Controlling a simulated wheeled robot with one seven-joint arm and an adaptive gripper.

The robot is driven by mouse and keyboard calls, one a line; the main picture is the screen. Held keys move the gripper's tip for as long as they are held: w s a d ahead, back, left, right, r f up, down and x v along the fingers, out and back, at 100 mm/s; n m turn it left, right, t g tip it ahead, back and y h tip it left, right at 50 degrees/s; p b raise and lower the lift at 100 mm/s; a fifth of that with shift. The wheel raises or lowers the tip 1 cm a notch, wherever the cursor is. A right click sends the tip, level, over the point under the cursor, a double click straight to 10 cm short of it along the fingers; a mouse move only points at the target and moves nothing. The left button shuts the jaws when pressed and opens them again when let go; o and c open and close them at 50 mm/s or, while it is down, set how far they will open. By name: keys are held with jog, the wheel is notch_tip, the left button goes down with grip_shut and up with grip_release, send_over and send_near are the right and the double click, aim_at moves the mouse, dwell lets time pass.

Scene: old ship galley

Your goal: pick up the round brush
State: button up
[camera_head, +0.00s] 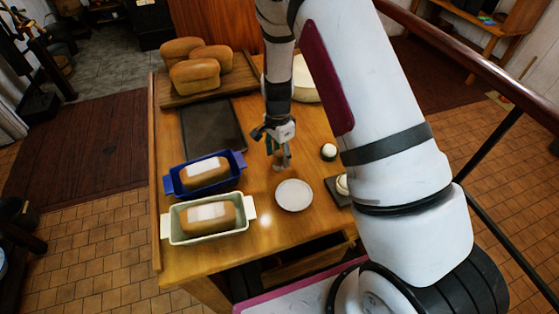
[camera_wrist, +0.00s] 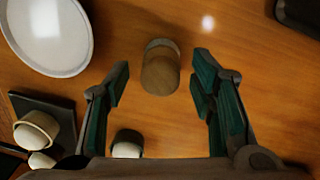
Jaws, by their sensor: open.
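A short wooden cylinder, which looks like the round brush (camera_wrist: 160,72), stands on the wooden table in the wrist view, with a greyish band at its far end. It also shows in the head view (camera_head: 283,161), just below my gripper (camera_head: 274,146) and partly hidden by it. In the wrist view my gripper (camera_wrist: 158,84) is open, its two green-padded fingers apart, one on each side of the brush's near end. The fingers do not appear to touch it. I cannot tell the exact height between them.
A white plate (camera_head: 294,195) lies close to the brush. A blue loaf pan (camera_head: 172,186) and a pale one (camera_head: 176,236) sit left. Loaves on a board (camera_head: 176,99) are behind.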

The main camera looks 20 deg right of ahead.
aim_at(280, 153)
grip_shut()
dwell(0.3)
jog(key=shift+r+b, duration=0.3)
jog(key=shift+r, duration=0.55)
notch_tip(280, 153, up, 2)
jog(key=s, duration=0.5)
jog(key=s+r, duration=0.1)
jog(key=s, duration=1)
jog(key=shift+r+b, duration=0.15)
jog(key=shift+b, duration=0.2)
